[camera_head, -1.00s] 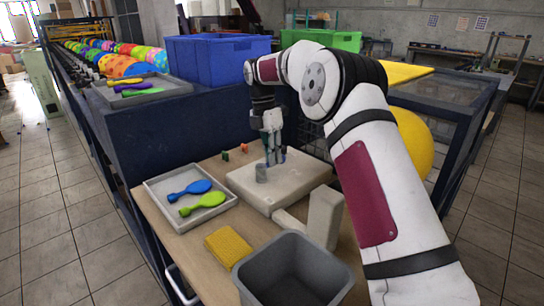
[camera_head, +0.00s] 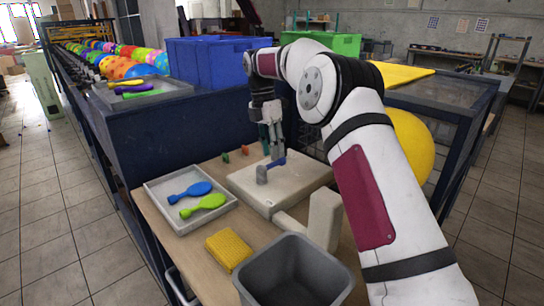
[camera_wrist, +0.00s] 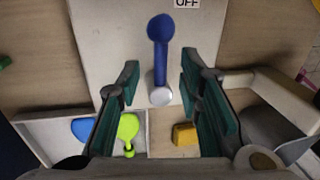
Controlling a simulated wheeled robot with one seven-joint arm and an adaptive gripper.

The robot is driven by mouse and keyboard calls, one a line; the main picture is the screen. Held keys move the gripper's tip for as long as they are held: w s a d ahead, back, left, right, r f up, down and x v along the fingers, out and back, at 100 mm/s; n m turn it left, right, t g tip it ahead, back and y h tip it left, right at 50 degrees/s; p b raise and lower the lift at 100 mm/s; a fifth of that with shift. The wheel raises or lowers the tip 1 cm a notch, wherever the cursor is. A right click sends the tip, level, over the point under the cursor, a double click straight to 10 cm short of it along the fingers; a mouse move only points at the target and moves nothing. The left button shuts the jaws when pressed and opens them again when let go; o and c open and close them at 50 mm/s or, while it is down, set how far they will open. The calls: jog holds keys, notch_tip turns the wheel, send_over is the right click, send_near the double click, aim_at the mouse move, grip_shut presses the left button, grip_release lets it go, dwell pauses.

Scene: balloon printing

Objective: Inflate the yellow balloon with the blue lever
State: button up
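The blue lever (camera_head: 275,163) sits on a pale box (camera_head: 303,178), with a grey round pivot. In the wrist view its blue handle (camera_wrist: 160,45) points away from the pivot, toward the edge with the "OFF" label (camera_wrist: 187,3). My gripper (camera_head: 268,148) is above the lever; in the wrist view its green-padded fingers (camera_wrist: 160,78) are open, one on each side of the lever, with gaps to both. Nothing is held. A large round yellow balloon (camera_head: 414,148) shows behind my arm, partly hidden by it.
A grey tray (camera_head: 157,187) holds blue and green flat balloons. A yellow sponge-like block (camera_head: 228,249) and a grey bin (camera_head: 293,270) are at the front. Small green and orange pieces lie behind the box. Blue crates (camera_head: 218,55) stand at the back.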

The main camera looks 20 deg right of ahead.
jog(key=r, duration=0.4)
jog(key=shift+w+a+r, duration=0.2)
jog(key=shift+w+r, duration=0.15)
jog(key=shift+w, duration=0.05)
